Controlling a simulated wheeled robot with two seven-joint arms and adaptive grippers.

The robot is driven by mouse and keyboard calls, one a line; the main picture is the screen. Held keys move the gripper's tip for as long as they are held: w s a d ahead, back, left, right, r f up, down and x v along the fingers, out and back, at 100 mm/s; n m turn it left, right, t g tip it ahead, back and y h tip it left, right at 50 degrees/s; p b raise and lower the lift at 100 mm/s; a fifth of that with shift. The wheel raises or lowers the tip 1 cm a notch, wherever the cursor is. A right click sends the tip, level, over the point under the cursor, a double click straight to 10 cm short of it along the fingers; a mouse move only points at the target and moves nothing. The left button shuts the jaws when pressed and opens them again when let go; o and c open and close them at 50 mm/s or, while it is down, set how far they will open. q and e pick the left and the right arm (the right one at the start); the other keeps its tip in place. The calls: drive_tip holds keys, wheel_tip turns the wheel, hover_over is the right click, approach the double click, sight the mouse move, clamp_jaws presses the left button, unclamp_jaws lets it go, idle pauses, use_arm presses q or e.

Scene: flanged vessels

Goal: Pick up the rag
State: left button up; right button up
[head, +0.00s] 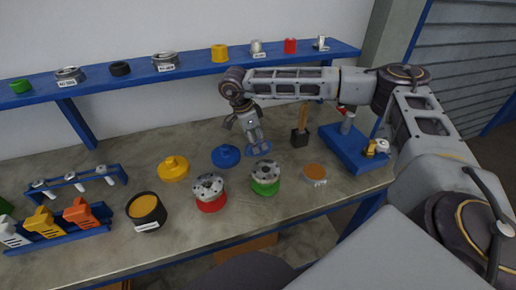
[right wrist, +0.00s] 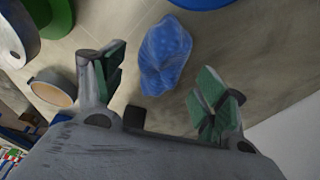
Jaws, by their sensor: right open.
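The rag is a small crumpled blue cloth (head: 262,149) on the grey table, behind the green-based vessel. It also shows in the right wrist view (right wrist: 164,55), lying beyond the fingertips and roughly between them. My right gripper (head: 252,139) is over the rag, pointing down, and partly hides it in the head view. In the right wrist view my right gripper (right wrist: 160,85) has its green-padded fingers spread wide with nothing between them. I cannot tell the exact height of the fingers above the rag. My left gripper is not in view.
Close by are a blue lid (head: 226,156), a vessel with green base (head: 265,178), a red-based one (head: 209,193), a brush in a dark holder (head: 300,138) and an orange-filled dish (head: 314,173). A blue shelf (head: 200,67) runs behind; a blue stand (head: 352,150) is right.

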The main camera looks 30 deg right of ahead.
drive_tip(key=shift+x, duration=0.9)
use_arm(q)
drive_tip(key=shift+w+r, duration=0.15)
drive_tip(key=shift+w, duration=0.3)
use_arm(e)
drive_tip(key=shift+d+f, duration=0.1)
drive_tip(key=shift+f, duration=0.2)
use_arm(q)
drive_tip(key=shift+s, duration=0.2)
use_arm(e)
drive_tip(key=c, duration=1.1)
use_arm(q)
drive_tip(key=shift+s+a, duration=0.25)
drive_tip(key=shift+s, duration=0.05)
use_arm(e)
drive_tip(key=shift+r, duration=0.1)
